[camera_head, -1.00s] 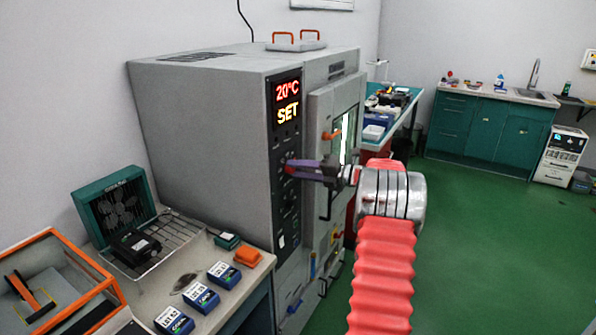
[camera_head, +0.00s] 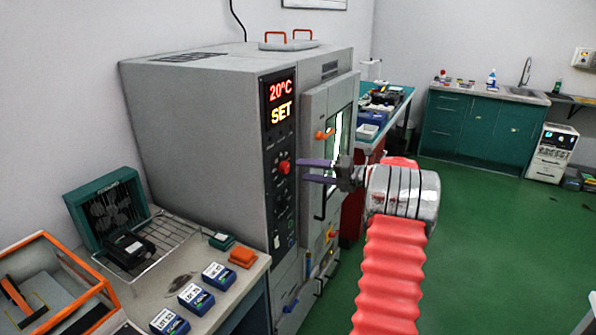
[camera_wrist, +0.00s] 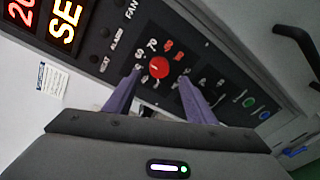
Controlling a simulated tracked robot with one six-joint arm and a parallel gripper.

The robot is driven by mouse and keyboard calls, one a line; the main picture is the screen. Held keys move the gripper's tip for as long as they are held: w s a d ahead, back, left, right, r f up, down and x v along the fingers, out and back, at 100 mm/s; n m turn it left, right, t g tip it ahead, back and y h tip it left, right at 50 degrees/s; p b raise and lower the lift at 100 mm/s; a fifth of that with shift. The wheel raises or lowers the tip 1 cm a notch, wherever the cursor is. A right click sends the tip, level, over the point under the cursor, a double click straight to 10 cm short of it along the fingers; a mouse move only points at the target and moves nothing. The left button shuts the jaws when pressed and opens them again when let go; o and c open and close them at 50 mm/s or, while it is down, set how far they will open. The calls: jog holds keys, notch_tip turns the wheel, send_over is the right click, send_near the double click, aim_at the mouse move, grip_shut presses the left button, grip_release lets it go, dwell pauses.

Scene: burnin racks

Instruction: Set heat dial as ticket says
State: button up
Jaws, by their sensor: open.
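The red heat dial (camera_head: 284,167) sits on the dark control panel of the grey oven, below a display (camera_head: 281,102) reading 20°C and SET. In the wrist view the dial (camera_wrist: 159,67) lies ahead of and between my finger tips, with numbers around it, some white and some red. My gripper (camera_head: 300,170) is open and empty, its purple fingers just right of the dial in the head view. The fingers (camera_wrist: 158,88) appear apart from the dial. A small white paper with print (camera_wrist: 52,80) shows left of the panel; its text is too small to read.
A bench at lower left holds labelled blue boxes (camera_head: 219,275), an orange block (camera_head: 242,257), a fan unit and an orange-edged bin. Green floor is clear at right.

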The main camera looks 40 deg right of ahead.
jog(key=f+v, duration=0.1)
jog(key=v, duration=0.6)
jog(key=shift+s+d+r, duration=0.15)
jog(key=shift+s+r, duration=0.25)
jog(key=shift+r, duration=0.05)
jog(key=shift+n, duration=0.3)
